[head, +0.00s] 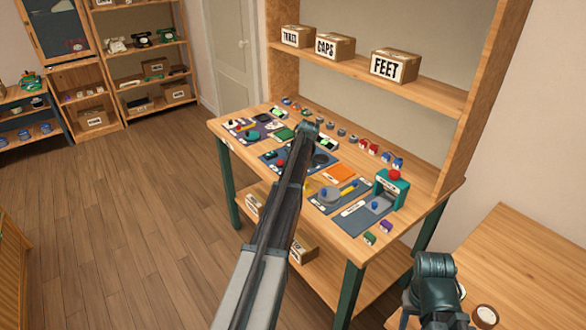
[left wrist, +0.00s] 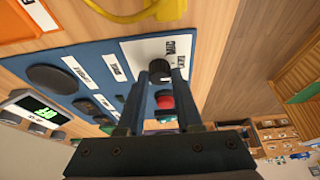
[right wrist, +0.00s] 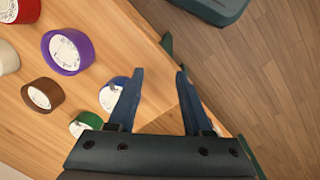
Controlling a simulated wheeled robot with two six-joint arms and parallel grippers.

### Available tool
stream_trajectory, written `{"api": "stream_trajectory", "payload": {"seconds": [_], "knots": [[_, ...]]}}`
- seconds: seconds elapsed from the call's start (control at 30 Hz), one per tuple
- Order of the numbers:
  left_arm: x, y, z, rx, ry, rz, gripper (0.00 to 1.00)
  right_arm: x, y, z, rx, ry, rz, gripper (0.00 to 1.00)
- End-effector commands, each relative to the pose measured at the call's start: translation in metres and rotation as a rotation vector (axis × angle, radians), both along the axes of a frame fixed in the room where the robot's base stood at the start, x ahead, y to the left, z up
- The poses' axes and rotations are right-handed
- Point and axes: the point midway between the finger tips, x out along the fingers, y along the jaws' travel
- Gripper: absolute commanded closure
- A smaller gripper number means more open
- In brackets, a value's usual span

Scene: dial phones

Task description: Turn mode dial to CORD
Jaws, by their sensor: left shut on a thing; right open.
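The mode dial (left wrist: 160,72) is a dark round knob on a white label plate (left wrist: 192,45) fixed to a blue panel. In the left wrist view my left gripper (left wrist: 163,78) has its fingers closed on the sides of the dial. The rotated print beside the knob is too blurred to tell the dial's setting. In the head view my left arm (head: 285,200) reaches over the workbench and hides the dial. My right gripper (right wrist: 160,75) is open and empty above a wooden table corner. Its fingertips are out of sight in the head view.
A red button (left wrist: 165,100) sits close to the dial, between my left fingers. A blue panel (left wrist: 75,65) carries dark round pieces. Under my right gripper lie a blue roll (right wrist: 108,97), a purple roll (right wrist: 68,52) and others. Boxes (head: 395,66) stand on the shelf above the workbench.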

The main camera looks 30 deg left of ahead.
Motion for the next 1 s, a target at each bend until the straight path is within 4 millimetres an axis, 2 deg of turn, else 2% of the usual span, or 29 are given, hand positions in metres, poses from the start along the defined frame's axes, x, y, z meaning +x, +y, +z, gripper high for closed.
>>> {"api": "stream_trajectory", "payload": {"seconds": [0.57, 0.6, 0.73, 0.77, 1.0], "knots": [[-0.0002, -0.0005, -0.0001, -0.001, 0.002, 0.029, 1.0, 0.0, 0.0, 0.0, 0.0, 0.0, 0.0, 0.5], [-0.0002, -0.0005, -0.0001, -0.001, 0.002, 0.029, 0.62, 0.0, 0.0, 0.0, 0.0, 0.0, 0.0, 0.5], [-0.0001, -0.0005, -0.0001, -0.002, 0.001, 0.028, 0.39, 0.0, 0.0, 0.0, 0.0, 0.0, 0.0, 0.5], [-0.0001, -0.0005, -0.0001, -0.002, 0.001, 0.028, 0.36, 0.0, 0.0, 0.0, 0.0, 0.0, 0.0, 0.5], [0.0001, -0.0003, 0.0, -0.001, 0.001, 0.028, 0.36, 0.0, 0.0, 0.0, 0.0, 0.0, 0.0, 0.5]]}}
